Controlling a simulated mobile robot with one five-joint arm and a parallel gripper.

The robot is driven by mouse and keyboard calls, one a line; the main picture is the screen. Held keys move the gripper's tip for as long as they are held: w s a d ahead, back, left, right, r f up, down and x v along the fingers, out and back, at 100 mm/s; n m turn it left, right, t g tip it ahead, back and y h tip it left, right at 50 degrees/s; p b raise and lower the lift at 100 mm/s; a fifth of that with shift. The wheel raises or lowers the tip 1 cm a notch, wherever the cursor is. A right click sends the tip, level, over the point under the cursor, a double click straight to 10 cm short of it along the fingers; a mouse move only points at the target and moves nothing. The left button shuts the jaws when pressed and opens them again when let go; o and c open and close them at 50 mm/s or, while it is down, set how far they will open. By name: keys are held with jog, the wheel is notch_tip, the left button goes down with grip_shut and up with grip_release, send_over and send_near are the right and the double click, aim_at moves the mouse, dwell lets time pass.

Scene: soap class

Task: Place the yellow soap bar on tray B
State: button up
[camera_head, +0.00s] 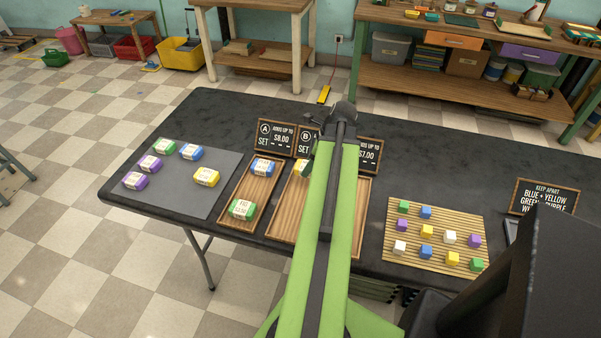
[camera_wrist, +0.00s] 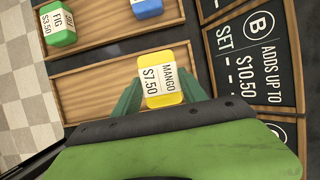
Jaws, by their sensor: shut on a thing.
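A yellow soap bar (camera_wrist: 163,78) labelled MANGO $7.50 is between the fingers of my gripper (camera_wrist: 163,92), which is shut on it. It shows over wooden tray B (camera_wrist: 90,92), by the sign B (camera_wrist: 249,60). Whether its underside touches the tray floor I cannot tell. In the head view the bar (camera_head: 299,169) peeks out left of my arm, over tray B (camera_head: 283,218), behind which stands the sign B (camera_head: 305,141). My arm hides the fingers there. A second yellow soap bar (camera_head: 206,176) lies on the grey mat.
Tray A (camera_head: 251,186), left of tray B, holds a blue bar (camera_head: 263,167) and a green bar (camera_head: 242,209). The grey mat (camera_head: 180,185) holds several other bars. A slatted mat (camera_head: 395,261) with coloured cubes lies right. A keep-apart sign (camera_head: 543,197) stands beyond it.

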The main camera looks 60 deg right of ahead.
jog(key=shift+w+d+f, duration=0.1)
jog(key=shift+d, duration=0.05)
notch_tip(320, 180, down, 4)
jog(key=b, duration=0.4)
jog(key=shift+f, duration=0.15)
jog(key=shift+w+r, duration=0.1)
jog(key=shift+r, duration=0.1)
jog(key=shift+f, duration=0.25)
jog(key=o, duration=1.5)
jog(key=shift+r, duration=0.1)
jog(key=shift+r, duration=0.1)
